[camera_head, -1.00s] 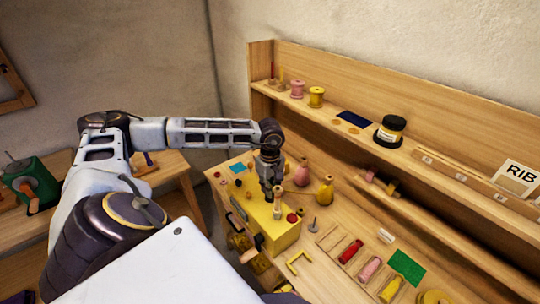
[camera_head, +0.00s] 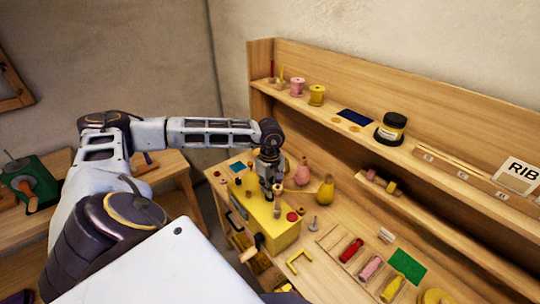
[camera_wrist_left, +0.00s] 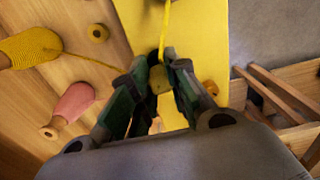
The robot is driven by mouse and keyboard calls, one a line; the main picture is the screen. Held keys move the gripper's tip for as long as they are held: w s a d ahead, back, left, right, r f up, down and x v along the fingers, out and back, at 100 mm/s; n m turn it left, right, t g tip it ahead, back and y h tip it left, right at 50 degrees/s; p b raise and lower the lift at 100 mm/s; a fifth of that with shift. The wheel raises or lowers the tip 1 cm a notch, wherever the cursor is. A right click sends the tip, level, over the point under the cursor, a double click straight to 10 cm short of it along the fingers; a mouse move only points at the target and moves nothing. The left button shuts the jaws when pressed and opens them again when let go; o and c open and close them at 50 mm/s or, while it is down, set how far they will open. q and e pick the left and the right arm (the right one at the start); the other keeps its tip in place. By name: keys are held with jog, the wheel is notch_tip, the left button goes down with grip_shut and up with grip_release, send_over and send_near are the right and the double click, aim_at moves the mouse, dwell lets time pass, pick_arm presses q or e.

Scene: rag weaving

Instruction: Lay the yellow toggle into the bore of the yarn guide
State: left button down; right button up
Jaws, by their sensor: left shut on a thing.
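My left gripper (camera_head: 272,190) points down over the yellow box (camera_head: 281,239) on the bench. Its fingers also show in the left wrist view (camera_wrist_left: 157,88), shut on a small dull-yellow piece (camera_wrist_left: 157,98), which appears to be the yellow toggle. A thin yarn reaches from the yellow cone (camera_head: 325,191) to the gripper; the cone also shows in the left wrist view (camera_wrist_left: 30,47). A short pale wooden post (camera_head: 277,209) stands on the box just below the gripper. I cannot tell which part is the yarn guide or see its bore. My right gripper is not visible.
A pink cone (camera_head: 302,172) stands close behind the gripper. A red disc (camera_head: 292,216) lies on the box, and a brown handle (camera_head: 251,249) sticks out in front. Several bobbins, including a red one (camera_head: 351,250), lie to the right. The shelf (camera_head: 330,110) rises behind.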

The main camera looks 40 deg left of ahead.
pick_arm(q)
jog(key=c, duration=1.3)
grip_release()
jog(key=shift+r, duration=0.1)
jog(key=shift+r+p, duration=0.6)
jog(key=shift+r, duration=0.85)
notch_tip(320, 180, up, 12)
